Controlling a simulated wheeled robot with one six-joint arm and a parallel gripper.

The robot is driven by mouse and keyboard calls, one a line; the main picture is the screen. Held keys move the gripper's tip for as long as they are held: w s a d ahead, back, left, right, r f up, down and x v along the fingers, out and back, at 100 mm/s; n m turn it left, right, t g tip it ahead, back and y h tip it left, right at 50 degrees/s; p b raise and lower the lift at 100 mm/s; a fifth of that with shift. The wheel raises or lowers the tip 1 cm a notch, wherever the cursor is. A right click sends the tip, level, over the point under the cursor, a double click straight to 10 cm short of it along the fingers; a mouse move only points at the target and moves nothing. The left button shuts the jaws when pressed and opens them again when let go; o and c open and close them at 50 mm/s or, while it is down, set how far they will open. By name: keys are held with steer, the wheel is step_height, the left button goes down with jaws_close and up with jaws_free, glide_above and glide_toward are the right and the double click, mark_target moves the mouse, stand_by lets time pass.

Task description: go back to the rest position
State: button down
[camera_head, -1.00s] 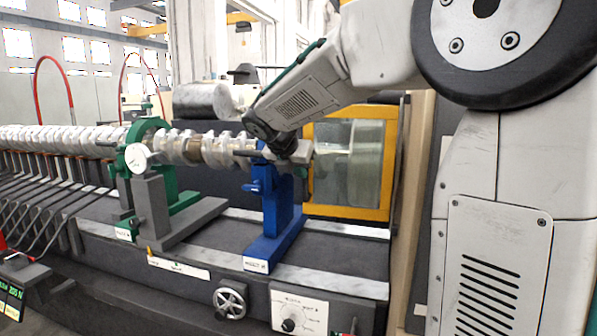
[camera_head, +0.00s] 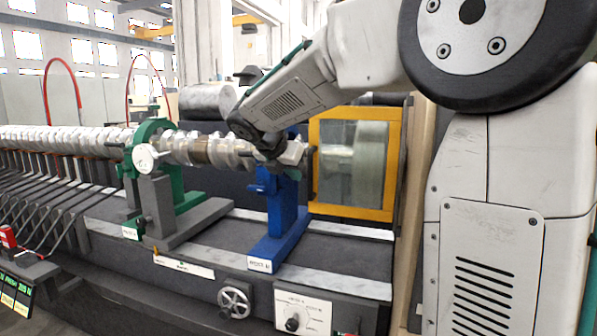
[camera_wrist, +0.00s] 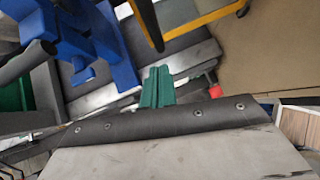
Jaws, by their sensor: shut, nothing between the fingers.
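My arm reaches in from the right in the head view, with its wrist in front of the upper part of the blue stand (camera_head: 281,215). My gripper shows in the wrist view as two green fingers (camera_wrist: 157,87) pressed together, with nothing between them. In that view the fingers point down over the machine bed, and the blue stand (camera_wrist: 108,45) is to their upper left, apart from them. In the head view the fingers are hard to make out against the stand.
A long crankshaft-like shaft (camera_head: 85,138) lies along the machine through a green stand (camera_head: 172,185) with a dial gauge (camera_head: 146,157). A yellow-framed guard (camera_head: 353,208) stands right of the blue stand. A handwheel (camera_head: 234,301) and control panel (camera_head: 302,312) are on the front.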

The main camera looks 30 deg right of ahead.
steer(key=v, duration=0.9)
steer(key=shift+s+r, duration=0.2)
